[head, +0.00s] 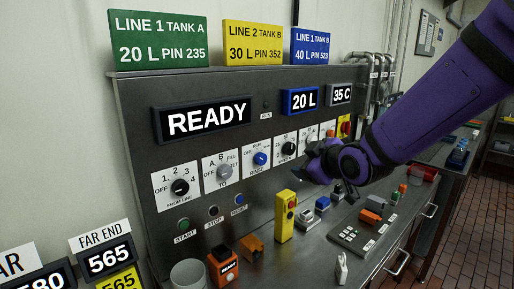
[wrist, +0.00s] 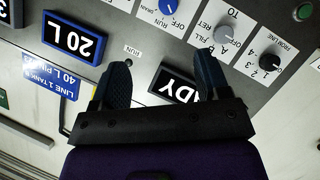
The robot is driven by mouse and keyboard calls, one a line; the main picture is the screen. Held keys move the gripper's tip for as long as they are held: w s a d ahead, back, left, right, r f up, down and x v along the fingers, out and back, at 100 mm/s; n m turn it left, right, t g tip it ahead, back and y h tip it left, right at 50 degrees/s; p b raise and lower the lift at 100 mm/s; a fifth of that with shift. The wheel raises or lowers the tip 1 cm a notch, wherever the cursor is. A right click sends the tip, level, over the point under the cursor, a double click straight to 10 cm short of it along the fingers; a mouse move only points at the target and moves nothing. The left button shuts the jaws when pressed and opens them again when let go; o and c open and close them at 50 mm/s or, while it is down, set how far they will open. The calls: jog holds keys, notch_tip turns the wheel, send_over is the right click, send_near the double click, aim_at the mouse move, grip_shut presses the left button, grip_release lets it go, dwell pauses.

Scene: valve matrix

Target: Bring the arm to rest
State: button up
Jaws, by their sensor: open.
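My purple arm (head: 438,100) reaches in from the upper right in the head view. My gripper (head: 312,170) is at its end, in front of the right part of the control panel, where it hides part of the lower dial row. In the wrist view my gripper (wrist: 160,85) is open, with two dark fingers apart and nothing between them but the panel behind. The panel (head: 240,110) has a READY display (head: 206,118), a 20 L display (head: 302,100) and a 35 C display (head: 341,95).
Dials such as the FROM LINE knob (head: 180,187) and the RINSE knob (head: 260,158) line the panel. The bench holds a yellow button box (head: 286,216), an orange device (head: 223,266), a keypad (head: 362,236) and other small items. Pipes (head: 378,75) stand behind. The brick floor (head: 470,240) at right is clear.

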jog(key=s+d+r+m+g+h, duration=0.4)
jog(key=s+d+m, duration=0.3)
jog(key=s+d, duration=0.55)
jog(key=s+d+m+g, duration=0.1)
jog(key=s+d+m, duration=0.1)
jog(key=s, duration=0.5)
jog(key=s+d+r+m+g+h, duration=0.1)
jog(key=s+d+m+g, duration=0.1)
jog(key=s, duration=0.6)
jog(key=shift+s+d+r+m, duration=0.2)
jog(key=shift+d+r+m, duration=0.1)
jog(key=shift+d+m, duration=0.4)
